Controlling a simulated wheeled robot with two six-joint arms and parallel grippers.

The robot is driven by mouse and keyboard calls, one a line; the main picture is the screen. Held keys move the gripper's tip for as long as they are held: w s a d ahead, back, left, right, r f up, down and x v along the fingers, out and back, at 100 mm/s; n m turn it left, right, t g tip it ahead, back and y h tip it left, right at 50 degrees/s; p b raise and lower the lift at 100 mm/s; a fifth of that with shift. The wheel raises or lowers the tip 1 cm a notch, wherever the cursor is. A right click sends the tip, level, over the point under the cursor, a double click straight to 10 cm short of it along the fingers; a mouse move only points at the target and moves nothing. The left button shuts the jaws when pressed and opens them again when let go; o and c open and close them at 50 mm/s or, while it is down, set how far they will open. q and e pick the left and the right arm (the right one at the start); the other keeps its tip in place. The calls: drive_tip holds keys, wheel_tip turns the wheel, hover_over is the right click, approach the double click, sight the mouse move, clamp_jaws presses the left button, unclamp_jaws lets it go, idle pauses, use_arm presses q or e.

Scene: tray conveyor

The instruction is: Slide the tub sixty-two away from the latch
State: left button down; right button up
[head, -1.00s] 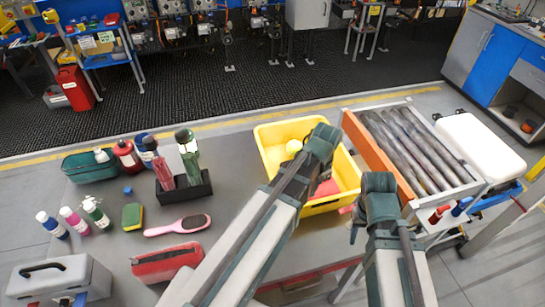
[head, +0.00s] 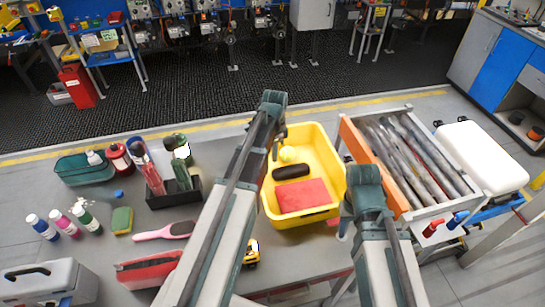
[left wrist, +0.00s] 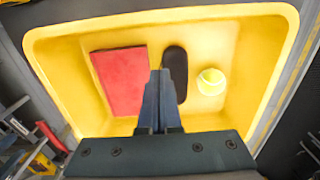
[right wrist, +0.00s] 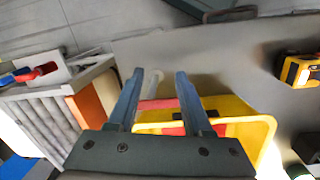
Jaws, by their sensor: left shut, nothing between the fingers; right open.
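The yellow tub (head: 332,160) stands on the grey table against the orange side of a rack, with a gap that I cannot judge. It holds a red block, a dark oblong thing and a tennis ball. My left gripper (head: 277,150) is shut and empty at the tub's far left side; in the left wrist view its fingers (left wrist: 160,82) point over the tub's inside. I cannot tell if it touches the tub. My right gripper (head: 345,228) is open and empty by the tub's near right corner; its fingers (right wrist: 158,82) also show in the right wrist view. I cannot make out a latch.
The rack (head: 352,145) of grey rollers stands right of the tub, with red and blue handles (head: 434,228) at its near end. A small yellow toy vehicle (head: 251,256) sits near the tub's left. A dark caddy (head: 172,194), bottles and a pink brush (head: 165,231) lie further left.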

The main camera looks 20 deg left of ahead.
use_arm(q)
wheel_tip(320, 180, down, 9)
drive_tip(key=b, duration=0.8)
drive_tip(key=shift+r, duration=0.2)
use_arm(e)
wheel_tip(320, 180, down, 9)
drive_tip(key=shift+r, duration=0.2)
use_arm(q)
drive_tip(key=shift+s+a+f, duration=0.15)
drive_tip(key=shift+s+a, duration=0.05)
use_arm(e)
drive_tip(key=shift+f, duration=0.15)
use_arm(q)
drive_tip(key=a, duration=0.1)
drive_tip(key=s+a, duration=0.1)
drive_tip(key=s, duration=0.1)
drive_tip(key=shift+a+r, duration=0.25)
drive_tip(key=shift+a, duration=0.15)
drive_tip(key=shift+w, duration=0.1)
use_arm(e)
drive_tip(key=shift+r, duration=0.25)
